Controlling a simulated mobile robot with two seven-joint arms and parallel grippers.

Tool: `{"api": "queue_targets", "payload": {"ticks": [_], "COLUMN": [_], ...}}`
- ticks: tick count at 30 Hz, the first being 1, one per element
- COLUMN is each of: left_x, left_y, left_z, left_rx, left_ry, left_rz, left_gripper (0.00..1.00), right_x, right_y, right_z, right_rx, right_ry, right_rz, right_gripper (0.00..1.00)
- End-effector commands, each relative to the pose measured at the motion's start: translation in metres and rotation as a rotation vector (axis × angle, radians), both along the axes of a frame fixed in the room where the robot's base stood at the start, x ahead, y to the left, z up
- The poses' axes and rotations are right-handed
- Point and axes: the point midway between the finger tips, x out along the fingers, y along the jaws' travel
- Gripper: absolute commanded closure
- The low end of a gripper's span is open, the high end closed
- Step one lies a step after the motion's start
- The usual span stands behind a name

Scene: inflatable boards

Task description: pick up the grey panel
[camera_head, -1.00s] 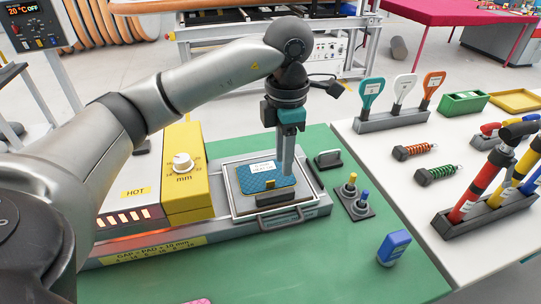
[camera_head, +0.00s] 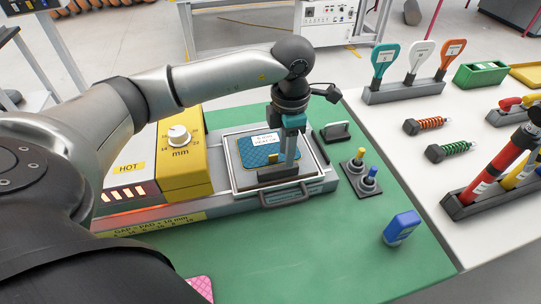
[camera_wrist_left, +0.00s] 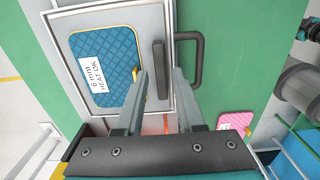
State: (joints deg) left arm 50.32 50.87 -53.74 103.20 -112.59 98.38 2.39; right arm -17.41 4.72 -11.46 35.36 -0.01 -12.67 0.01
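A flat light grey panel (camera_head: 234,150) lies on the press bed, inside a pale frame with a dark loop handle. A blue quilted pad (camera_head: 258,150) with a white label and a yellow tab lies on it; the wrist view shows the label as "6 mm HEAT OK". A short dark grey bar (camera_wrist_left: 160,70) stands beside the pad. My left gripper (camera_head: 291,163) points down at the bar. In the left wrist view its fingers (camera_wrist_left: 160,75) are apart, one on each side of the bar; I cannot tell whether they touch it. My right gripper is out of view.
The green front tabletop is mostly clear.

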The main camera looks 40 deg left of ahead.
Motion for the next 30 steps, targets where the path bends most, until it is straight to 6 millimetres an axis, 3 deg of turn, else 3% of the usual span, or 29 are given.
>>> {"api": "queue_targets", "payload": {"ticks": [9,19,28,30], "left_x": [-0.002,-0.001,-0.001,-0.001], "left_y": [0.0,0.001,0.001,0.001], "left_z": [-0.045,-0.051,-0.05,-0.05], "left_rx": [0.0,0.001,0.001,0.001], "left_ry": [0.004,0.001,0.001,0.001], "left_rz": [-0.001,-0.001,-0.001,-0.001], "left_gripper": [0.62,0.64,0.97,1.0], "right_x": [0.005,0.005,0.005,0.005], "right_y": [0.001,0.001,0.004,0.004], "right_z": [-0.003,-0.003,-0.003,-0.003], "right_rx": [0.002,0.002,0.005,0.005], "right_ry": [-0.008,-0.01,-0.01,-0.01], "right_rz": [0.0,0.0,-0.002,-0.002], "right_gripper": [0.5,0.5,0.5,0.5]}}
